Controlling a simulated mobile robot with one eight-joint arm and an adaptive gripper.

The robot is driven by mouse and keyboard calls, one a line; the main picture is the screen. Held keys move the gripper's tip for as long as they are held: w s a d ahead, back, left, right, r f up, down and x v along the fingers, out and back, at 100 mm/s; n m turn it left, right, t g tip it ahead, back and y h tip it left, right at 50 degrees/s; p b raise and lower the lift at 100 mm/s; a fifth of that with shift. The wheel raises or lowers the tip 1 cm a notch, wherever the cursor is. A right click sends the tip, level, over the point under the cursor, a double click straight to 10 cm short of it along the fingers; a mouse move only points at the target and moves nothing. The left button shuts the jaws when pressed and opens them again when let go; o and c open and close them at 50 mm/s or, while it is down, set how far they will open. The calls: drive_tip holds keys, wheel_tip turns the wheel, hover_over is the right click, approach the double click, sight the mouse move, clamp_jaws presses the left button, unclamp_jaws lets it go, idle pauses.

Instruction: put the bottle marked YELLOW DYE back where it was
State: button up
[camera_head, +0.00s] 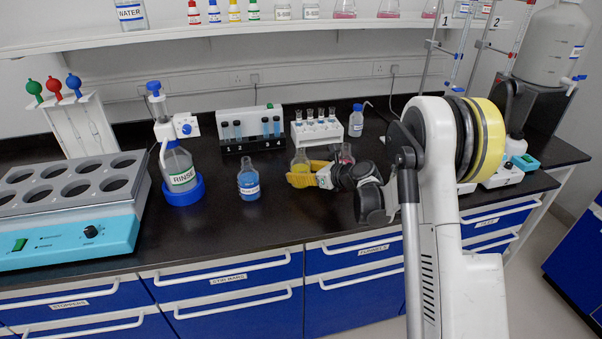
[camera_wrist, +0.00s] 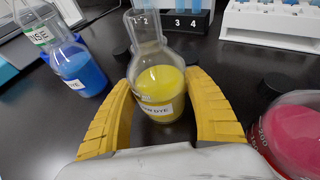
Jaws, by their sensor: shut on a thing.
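A flask of yellow liquid (camera_wrist: 160,92) stands upright between the two yellow fingers of my gripper (camera_wrist: 163,84), which is shut on its body. Its white label ends in "DYE"; the first word is partly hidden or unclear. In the head view the flask (camera_head: 300,163) shows at the left end of my gripper (camera_head: 308,178), low over the black bench. I cannot tell whether its base touches the bench. A flask of blue liquid (camera_head: 249,188) stands to its left, and a flask of pink liquid (camera_wrist: 292,132) is close by on the right.
Behind are a numbered tube rack (camera_head: 238,142) and a white rack of vials (camera_head: 318,133). Left are a RINSE bottle (camera_head: 180,172) and a block with round wells (camera_head: 75,205). Bare black bench (camera_head: 245,225) lies in front. A shelf (camera_head: 200,38) with bottles runs above.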

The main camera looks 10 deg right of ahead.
drive_tip(key=shift+f, duration=0.15)
drive_tip(key=o, duration=1.4)
